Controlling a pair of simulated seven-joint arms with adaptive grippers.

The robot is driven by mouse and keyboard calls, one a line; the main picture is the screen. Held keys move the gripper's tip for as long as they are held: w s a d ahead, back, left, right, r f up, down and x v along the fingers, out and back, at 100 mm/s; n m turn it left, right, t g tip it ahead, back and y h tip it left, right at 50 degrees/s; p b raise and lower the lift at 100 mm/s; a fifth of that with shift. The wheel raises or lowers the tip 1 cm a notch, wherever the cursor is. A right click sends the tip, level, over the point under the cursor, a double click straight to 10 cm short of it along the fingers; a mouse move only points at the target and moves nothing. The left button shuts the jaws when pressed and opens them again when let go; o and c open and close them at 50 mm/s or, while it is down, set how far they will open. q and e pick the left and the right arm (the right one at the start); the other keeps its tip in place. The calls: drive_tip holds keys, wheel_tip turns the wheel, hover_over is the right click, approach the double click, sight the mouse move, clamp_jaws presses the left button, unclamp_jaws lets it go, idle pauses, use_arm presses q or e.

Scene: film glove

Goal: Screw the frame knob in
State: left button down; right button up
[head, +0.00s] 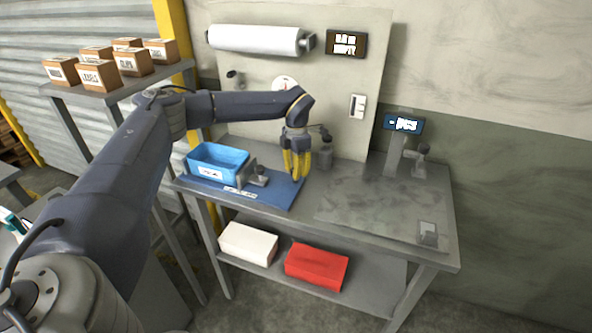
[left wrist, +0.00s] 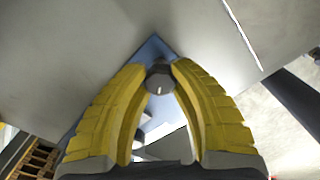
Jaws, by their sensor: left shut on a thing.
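My left gripper (head: 297,172) reaches down over the right part of the blue mat on the bench. Its yellow fingers are shut on a dark grey knob (left wrist: 160,77), which shows between the fingertips in the left wrist view. The fingers hide the knob in the head view, and I cannot tell whether it touches a threaded hole. A small grey bracket with a dark knob (head: 258,177) stands on the blue mat (head: 275,195), left of the gripper. My right gripper is not in view.
A blue bin (head: 217,163) stands on the mat's left side. A dark grey container (head: 325,153) is close behind the gripper. A post with a small display (head: 403,124) stands at the right. The bench's right half (head: 360,205) is mostly clear. A white roll (head: 255,40) hangs above.

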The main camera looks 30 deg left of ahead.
use_arm(q)
drive_tip(key=m, duration=0.4)
drive_tip(key=shift+w+r, duration=0.1)
drive_tip(key=shift+d+m, duration=0.1)
drive_tip(key=shift+m, duration=1.6)
drive_tip(key=c, duration=1.3)
unclamp_jaws()
drive_tip(key=shift+d, duration=0.1)
drive_tip(key=o, duration=0.3)
wheel_tip(320, 180, up, 12)
